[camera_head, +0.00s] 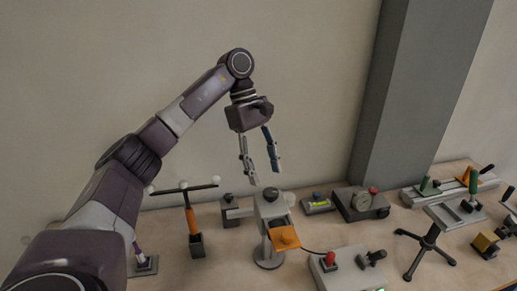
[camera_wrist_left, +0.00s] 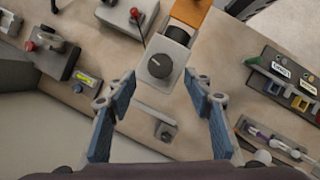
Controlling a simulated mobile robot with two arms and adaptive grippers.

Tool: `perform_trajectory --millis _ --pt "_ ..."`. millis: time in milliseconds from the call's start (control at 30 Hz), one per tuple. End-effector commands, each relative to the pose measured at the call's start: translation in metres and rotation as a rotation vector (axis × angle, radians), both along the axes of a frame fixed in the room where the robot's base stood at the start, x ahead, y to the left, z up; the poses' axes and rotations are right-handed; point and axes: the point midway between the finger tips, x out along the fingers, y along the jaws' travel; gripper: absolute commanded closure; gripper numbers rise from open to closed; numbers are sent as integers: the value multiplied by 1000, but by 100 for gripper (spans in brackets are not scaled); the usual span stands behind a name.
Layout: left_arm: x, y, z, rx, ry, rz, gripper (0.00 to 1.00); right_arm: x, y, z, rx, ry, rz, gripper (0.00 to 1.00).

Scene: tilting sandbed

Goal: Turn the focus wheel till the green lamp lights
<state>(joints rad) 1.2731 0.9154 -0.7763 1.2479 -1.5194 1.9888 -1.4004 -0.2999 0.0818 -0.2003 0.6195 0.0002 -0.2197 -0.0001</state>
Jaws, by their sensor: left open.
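A grey stand (camera_head: 268,212) with an orange stage (camera_head: 285,238) stands on the bench. A dark round knob, apparently the focus wheel (camera_head: 270,194), sits on its top. In the left wrist view the focus wheel (camera_wrist_left: 160,66) shows from above, between and just beyond the fingertips. My left gripper (camera_head: 265,177) is open and empty, pointing down above the wheel. Its blue-grey fingers (camera_wrist_left: 159,78) look apart from the wheel. A small green spot (camera_head: 381,289) shows at the bottom edge of the head view; I cannot tell if it is a lit lamp.
A grey box with a red knob and a black lever (camera_head: 347,268) is right of the stand. An orange-handled post with a crossbar (camera_head: 190,220) is to its left. A black tripod (camera_head: 428,248) and slide devices stand further right. A grey pillar (camera_head: 415,90) rises behind.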

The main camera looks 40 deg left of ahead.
Motion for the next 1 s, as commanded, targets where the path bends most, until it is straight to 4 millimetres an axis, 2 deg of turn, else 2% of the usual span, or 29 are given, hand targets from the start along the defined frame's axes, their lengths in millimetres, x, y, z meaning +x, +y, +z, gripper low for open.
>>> perform_trajectory --millis 33,133,433,633,1000 --pt "2 4 11 0 -3 2 53 0 1 0 0 0 0 100" --pt "3 11 27 0 -5 2 53 0 1 0 1 0 -1 100" --pt "5 23 57 1 -2 1 53 0 1 0 1 -1 -1 100" --pt "5 27 66 1 -1 -1 53 0 2 0 2 -1 -1 100" --pt "5 28 67 0 0 0 53 0 2 0 2 0 -1 100"
